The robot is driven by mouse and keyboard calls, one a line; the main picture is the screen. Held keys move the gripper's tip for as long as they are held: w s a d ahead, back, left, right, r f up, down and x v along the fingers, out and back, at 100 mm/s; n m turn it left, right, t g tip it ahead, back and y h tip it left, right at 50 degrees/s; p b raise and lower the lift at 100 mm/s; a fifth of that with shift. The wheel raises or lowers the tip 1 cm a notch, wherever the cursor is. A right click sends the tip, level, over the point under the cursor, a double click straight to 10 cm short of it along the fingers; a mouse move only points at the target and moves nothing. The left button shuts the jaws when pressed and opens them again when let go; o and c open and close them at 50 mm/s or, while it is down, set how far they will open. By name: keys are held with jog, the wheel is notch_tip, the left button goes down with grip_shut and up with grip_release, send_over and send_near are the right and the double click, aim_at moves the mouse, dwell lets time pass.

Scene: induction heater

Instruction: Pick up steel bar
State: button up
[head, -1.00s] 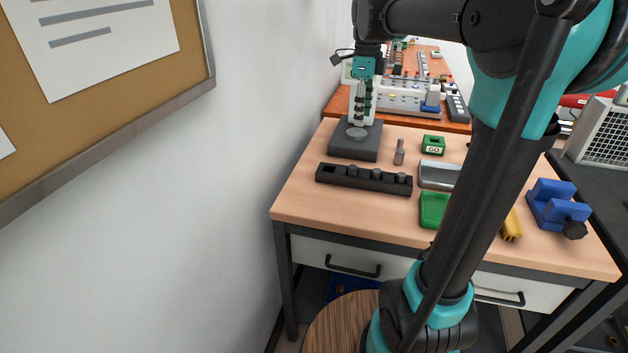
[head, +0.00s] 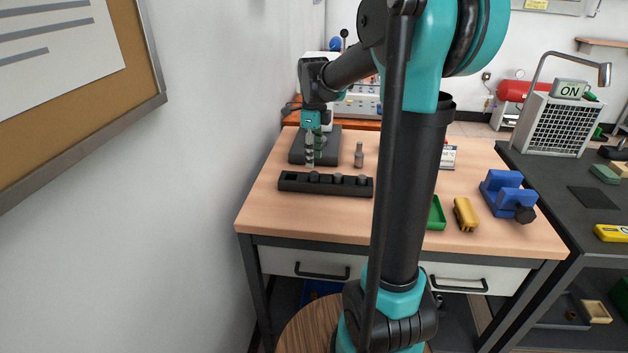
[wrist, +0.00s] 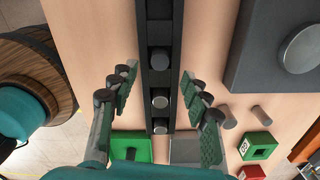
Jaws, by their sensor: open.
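A dark rack (head: 325,188) lies on the wooden table; it also shows in the wrist view (wrist: 149,30). Three grey round-topped bars stand in it: one at the left (head: 314,175), one in the middle (head: 337,178) and one at the right (head: 362,180). I cannot tell by look which is the steel bar. My gripper (head: 316,150) is open and empty above the rack's left part. In the wrist view its fingers (wrist: 158,78) stand apart on either side of the rack, closest to the left bar (wrist: 160,58). No finger visibly touches a bar.
A dark block (wrist: 255,60) sits behind the rack. A small grey upright piece (head: 359,155) stands near it. A green tray (head: 436,214), yellow object (head: 465,213) and blue vise (head: 508,195) are on the right. My arm hides the table's middle.

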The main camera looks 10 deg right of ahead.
aim_at(315, 173)
jog(key=shift+d+f, duration=0.15)
jog(key=shift+f, duration=2.45)
grip_shut()
